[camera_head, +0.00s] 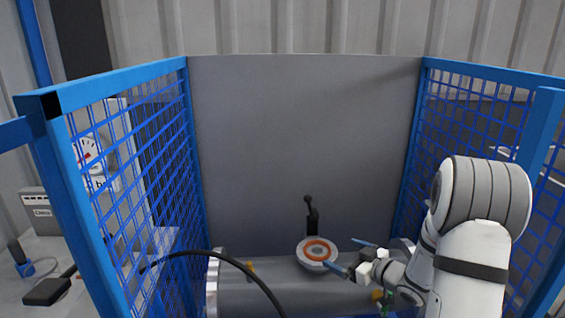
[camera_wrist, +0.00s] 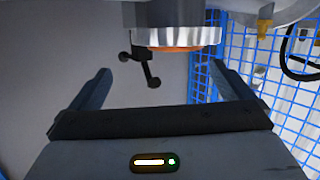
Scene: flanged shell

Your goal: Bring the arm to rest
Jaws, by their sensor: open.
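My gripper (camera_head: 349,255) is at the lower right of centre in the head view, with its two blue-grey fingers spread apart and nothing between them. In the wrist view my gripper (camera_wrist: 165,90) also shows open, one finger at each side. A round flange with an orange ring (camera_head: 317,251) sits on top of a grey cylindrical shell (camera_head: 270,292), just left of the fingertips. The flange also shows in the wrist view (camera_wrist: 176,38), beyond the gap between the fingers. I cannot tell whether a finger touches it.
Blue mesh fences (camera_head: 135,185) (camera_head: 480,115) stand left and right, and a grey panel (camera_head: 300,140) closes the back. A black handle (camera_head: 311,215) rises behind the flange. A black cable (camera_head: 230,260) arches over the shell's left end. Open air lies above the shell.

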